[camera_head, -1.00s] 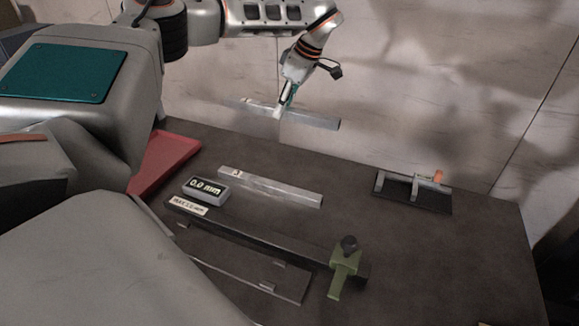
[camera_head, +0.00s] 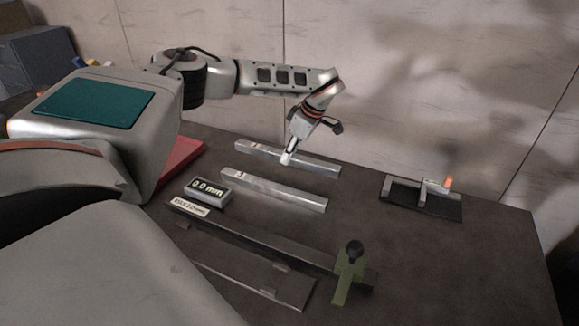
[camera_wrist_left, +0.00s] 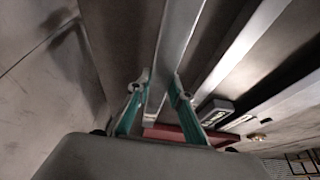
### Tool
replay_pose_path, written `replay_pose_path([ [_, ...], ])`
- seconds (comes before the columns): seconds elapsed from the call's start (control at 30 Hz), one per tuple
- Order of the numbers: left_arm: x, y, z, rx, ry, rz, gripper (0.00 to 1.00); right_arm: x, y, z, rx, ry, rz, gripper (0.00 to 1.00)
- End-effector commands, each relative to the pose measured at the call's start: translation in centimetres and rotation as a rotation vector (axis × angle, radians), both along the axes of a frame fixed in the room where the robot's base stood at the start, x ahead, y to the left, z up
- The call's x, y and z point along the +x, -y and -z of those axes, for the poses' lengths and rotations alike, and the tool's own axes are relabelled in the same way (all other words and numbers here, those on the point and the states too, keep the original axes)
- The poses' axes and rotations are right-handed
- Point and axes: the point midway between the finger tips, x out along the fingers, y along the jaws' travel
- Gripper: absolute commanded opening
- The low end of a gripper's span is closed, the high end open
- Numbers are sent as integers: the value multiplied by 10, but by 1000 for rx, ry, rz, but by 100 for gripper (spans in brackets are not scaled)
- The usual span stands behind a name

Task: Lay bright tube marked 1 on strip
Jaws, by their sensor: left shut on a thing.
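My left gripper (camera_head: 287,158) points down at the far bright tube (camera_head: 318,163) and is shut on it near its middle. In the left wrist view, the teal fingers (camera_wrist_left: 157,88) sit on either side of this tube (camera_wrist_left: 172,45). The tube is level and at or just above the dark table; I cannot tell if it touches. A second bright tube (camera_head: 285,191) lies nearer, roughly parallel, with a small mark at its left end.
A grey display reading 0.0 mm (camera_head: 207,190) and a small label (camera_head: 190,206) stand left of the near tube. A flat plate (camera_head: 285,286) lies in front. A red tray (camera_head: 185,160) is at left, a black stand (camera_head: 420,197) at right.

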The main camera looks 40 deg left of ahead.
Motion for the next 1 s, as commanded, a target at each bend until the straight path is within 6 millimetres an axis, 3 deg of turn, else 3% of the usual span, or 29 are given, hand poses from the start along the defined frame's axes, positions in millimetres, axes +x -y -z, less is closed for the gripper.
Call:
replay_pose_path([
  [0.13,0,0,8,0,1,-1,0,0,0,1,1,2,0,0],
  [0.4,0,0,42,0,0,-1,0,0,0,7,2,-1,0,0],
  [0.77,1,0,43,1,3,1,0,0,0,5,1,0,1,0],
  [0.8,0,0,45,0,1,0,23,0,0,5,1,0,1,0],
  [0.87,0,0,45,0,1,0,37,-1,0,6,0,-1,1,0],
  [1.0,0,0,45,0,0,1,37,-1,0,7,1,-2,0,0],
])
